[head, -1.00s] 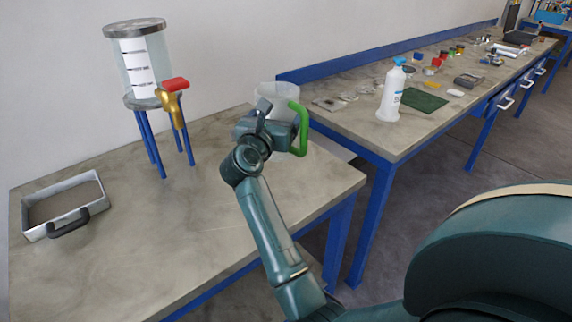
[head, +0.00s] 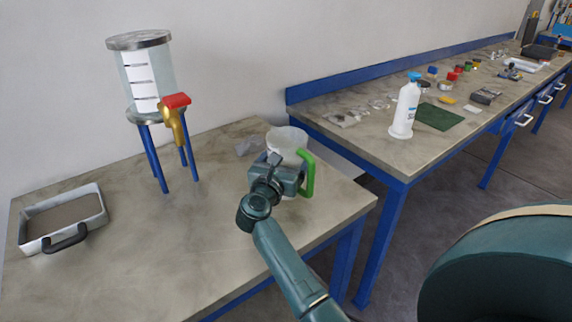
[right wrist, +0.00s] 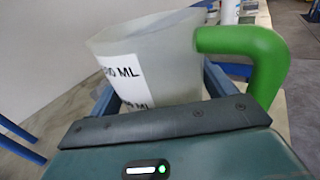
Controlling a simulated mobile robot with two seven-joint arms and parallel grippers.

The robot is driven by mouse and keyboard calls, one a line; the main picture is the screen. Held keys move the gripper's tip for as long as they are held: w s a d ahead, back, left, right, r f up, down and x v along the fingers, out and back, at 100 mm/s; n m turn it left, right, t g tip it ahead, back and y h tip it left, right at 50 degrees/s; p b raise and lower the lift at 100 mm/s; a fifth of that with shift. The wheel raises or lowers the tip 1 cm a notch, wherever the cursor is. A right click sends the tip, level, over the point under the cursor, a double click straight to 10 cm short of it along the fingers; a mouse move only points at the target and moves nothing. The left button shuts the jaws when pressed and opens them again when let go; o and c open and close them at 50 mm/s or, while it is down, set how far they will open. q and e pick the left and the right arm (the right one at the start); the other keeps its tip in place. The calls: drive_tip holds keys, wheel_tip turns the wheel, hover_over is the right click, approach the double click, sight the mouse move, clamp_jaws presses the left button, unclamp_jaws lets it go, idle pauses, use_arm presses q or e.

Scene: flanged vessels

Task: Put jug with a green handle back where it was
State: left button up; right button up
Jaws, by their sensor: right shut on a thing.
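The jug is translucent white (head: 287,140) with a green handle (head: 309,174), over the right end of the near table in the head view. My right gripper (head: 282,178) is shut on the jug's body, with the handle to its right. The right wrist view shows the jug (right wrist: 150,60) upright or nearly so, with a printed ML label, between the fingers, and its green handle (right wrist: 250,55) at the right. I cannot tell whether its base, hidden by the gripper, touches the table. My left gripper is not in view.
On the near table (head: 170,270) stand a clear tank (head: 148,75) on blue legs with a red-handled brass tap (head: 175,115), and a grey tray (head: 35,235). The long bench holds a white bottle (head: 405,110). The near table's middle is clear.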

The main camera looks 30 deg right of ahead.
drive_tip(key=shift+f, duration=0.6)
drive_tip(key=shift+f, duration=0.1)
drive_tip(key=shift+f+b, duration=0.15)
drive_tip(key=shift+b, duration=0.15)
drive_tip(key=o, duration=1.3)
drive_tip(key=shift+r, duration=0.2)
